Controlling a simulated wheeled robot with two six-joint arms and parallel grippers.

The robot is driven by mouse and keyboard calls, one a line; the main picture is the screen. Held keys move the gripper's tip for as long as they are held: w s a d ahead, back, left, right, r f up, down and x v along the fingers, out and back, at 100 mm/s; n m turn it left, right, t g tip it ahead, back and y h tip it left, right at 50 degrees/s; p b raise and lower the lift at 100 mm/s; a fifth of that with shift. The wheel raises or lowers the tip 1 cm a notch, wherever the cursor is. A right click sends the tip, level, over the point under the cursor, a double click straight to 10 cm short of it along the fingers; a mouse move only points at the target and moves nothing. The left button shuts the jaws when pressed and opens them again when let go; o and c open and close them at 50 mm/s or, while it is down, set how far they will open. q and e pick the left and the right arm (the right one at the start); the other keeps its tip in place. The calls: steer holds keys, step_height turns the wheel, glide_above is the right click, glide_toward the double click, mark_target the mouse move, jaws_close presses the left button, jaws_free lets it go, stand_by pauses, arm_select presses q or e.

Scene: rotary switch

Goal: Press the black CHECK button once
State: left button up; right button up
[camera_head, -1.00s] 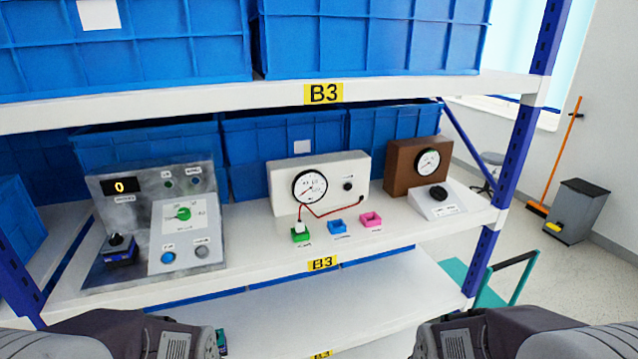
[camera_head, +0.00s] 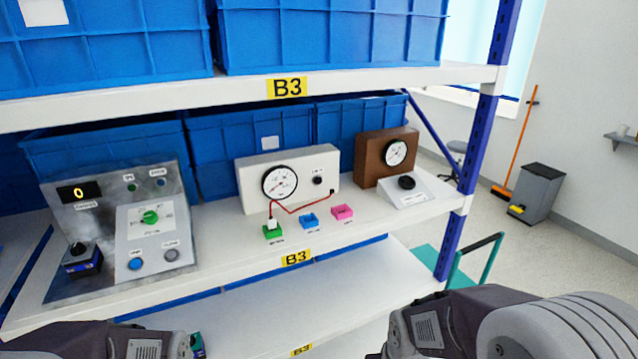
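A grey metal panel (camera_head: 110,185) stands at the left of the middle shelf. It has a display reading 0 (camera_head: 79,193), a green rotary knob (camera_head: 150,217), a blue button (camera_head: 135,264) and a grey button (camera_head: 171,254). The small labels under these buttons are too blurred to read surely. No button clearly reads as a black CHECK button. A dark knob on a blue-and-black base (camera_head: 82,261) sits at the panel's lower left. Parts of my arms show at the bottom left and bottom right; neither gripper's fingers are in view.
A white meter box (camera_head: 287,178) has a red wire to a green socket (camera_head: 273,231), beside blue (camera_head: 310,221) and pink (camera_head: 343,212) sockets. Blue bins (camera_head: 330,35) fill the shelf above.

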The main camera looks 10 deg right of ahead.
jaws_close()
stand_by(1.5)
